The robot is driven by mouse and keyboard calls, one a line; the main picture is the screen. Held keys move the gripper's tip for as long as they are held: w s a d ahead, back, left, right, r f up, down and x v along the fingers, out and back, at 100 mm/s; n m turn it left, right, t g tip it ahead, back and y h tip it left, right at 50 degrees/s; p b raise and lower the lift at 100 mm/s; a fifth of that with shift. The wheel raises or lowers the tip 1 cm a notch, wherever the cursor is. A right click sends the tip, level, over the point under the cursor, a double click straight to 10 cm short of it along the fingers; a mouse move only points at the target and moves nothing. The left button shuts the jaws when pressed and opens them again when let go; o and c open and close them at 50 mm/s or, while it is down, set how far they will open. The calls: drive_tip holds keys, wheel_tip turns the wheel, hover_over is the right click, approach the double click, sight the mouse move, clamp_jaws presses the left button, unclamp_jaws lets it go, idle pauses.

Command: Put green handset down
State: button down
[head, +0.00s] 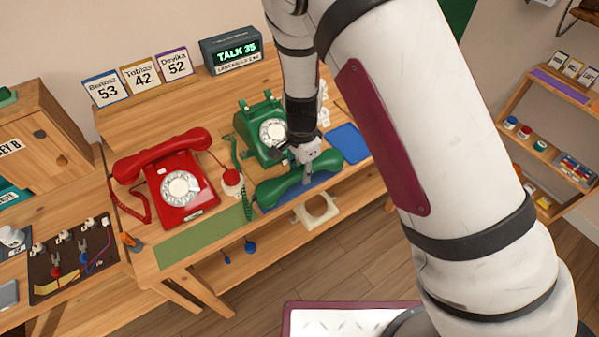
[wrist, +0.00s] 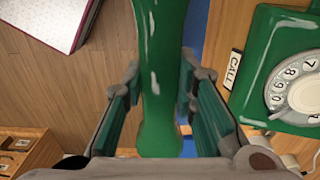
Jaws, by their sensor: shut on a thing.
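The green handset (head: 298,184) is in my gripper (head: 304,160), low over the front of the table, above or on a blue mat (head: 268,208). In the wrist view the handset (wrist: 162,60) runs upright between the two fingers of my gripper (wrist: 160,95). The green phone base (head: 253,124) stands just behind, its cradle empty, with a white dial that also shows in the wrist view (wrist: 300,92). A green coiled cord (head: 240,175) hangs at its left. I cannot tell whether the handset touches the mat.
A red phone (head: 180,188) with its handset on stands to the left. A second blue mat (head: 348,143) lies right of the green phone, and a green mat (head: 200,238) at the front left.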

sight(299, 173)
drive_tip(key=shift+w+a, duration=0.2)
drive_tip(key=shift+w, duration=0.3)
drive_tip(key=shift+w+a, duration=0.15)
drive_tip(key=shift+w, duration=0.3)
drive_tip(key=shift+w+f, duration=0.15)
drive_tip(key=shift+f, duration=1.7)
drive_tip(key=shift+f, duration=0.15)
drive_tip(key=c, duration=1.3)
unclamp_jaws()
wheel_tip(299, 173, up, 12)
drive_tip(key=shift+r, duration=0.2)
drive_tip(key=shift+r, duration=0.1)
